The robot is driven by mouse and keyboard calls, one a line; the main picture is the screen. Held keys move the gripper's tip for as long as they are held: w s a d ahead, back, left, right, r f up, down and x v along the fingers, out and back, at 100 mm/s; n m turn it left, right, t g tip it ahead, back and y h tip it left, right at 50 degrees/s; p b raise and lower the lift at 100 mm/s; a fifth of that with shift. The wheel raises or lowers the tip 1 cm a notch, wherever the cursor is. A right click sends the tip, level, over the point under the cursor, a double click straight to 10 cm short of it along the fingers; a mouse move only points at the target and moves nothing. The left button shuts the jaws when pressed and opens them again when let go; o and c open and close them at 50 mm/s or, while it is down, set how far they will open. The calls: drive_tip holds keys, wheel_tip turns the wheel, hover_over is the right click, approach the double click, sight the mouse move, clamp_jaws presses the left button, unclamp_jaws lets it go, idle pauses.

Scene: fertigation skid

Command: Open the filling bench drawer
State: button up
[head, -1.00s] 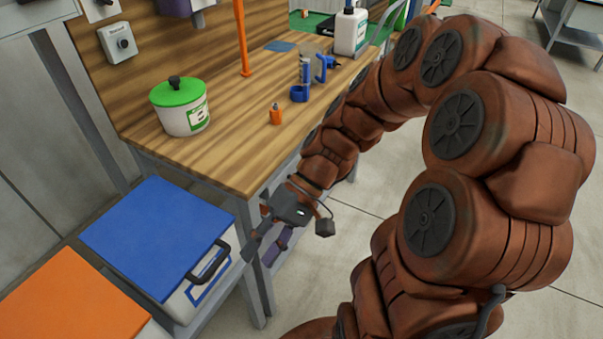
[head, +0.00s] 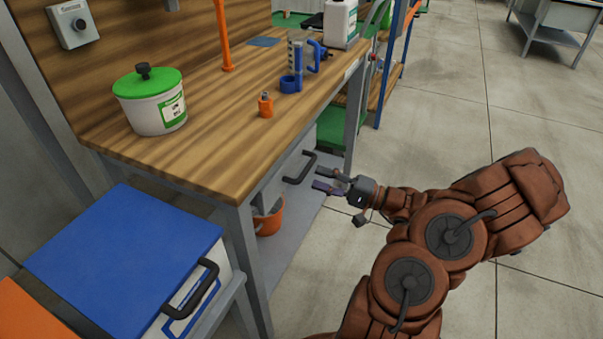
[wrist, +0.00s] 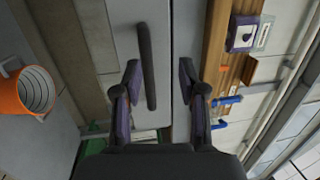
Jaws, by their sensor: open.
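The filling bench (head: 200,130) has a wooden top and grey legs. Its drawer front (head: 286,170) is pale grey and sits below the top, seeming pushed in. A black bar handle (head: 301,168) is on it; this handle (wrist: 147,65) also shows in the wrist view. My gripper (head: 318,178) is open and empty, just in front of the handle and pointing at the drawer. In the wrist view, the handle appears between the fingers of my gripper (wrist: 158,68), nearer the left one. Contact with the handle is not visible.
An orange bucket (head: 269,217) stands on the lower shelf. A blue-lidded box (head: 120,262) stands at the front left. A green-lidded tub (head: 152,105), an orange bottle (head: 265,106) and a blue-based cylinder (head: 292,75) stand on the bench top.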

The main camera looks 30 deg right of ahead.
sight(307, 166)
drive_tip(key=d+f+m+t+h, duration=0.1)
drive_tip(key=d+f+t+h, duration=0.1)
drive_tip(key=d, duration=0.2)
drive_tip(key=shift+a+f+b+x, duration=0.1)
drive_tip(key=shift+f+b+x, duration=0.1)
drive_tip(key=shift+x, duration=1.8)
drive_tip(key=shift+a+f+b+x, duration=0.1)
drive_tip(key=shift+b+x, duration=0.1)
drive_tip(key=shift+x, duration=1.85)
drive_tip(key=shift+s, duration=0.1)
clamp_jaws()
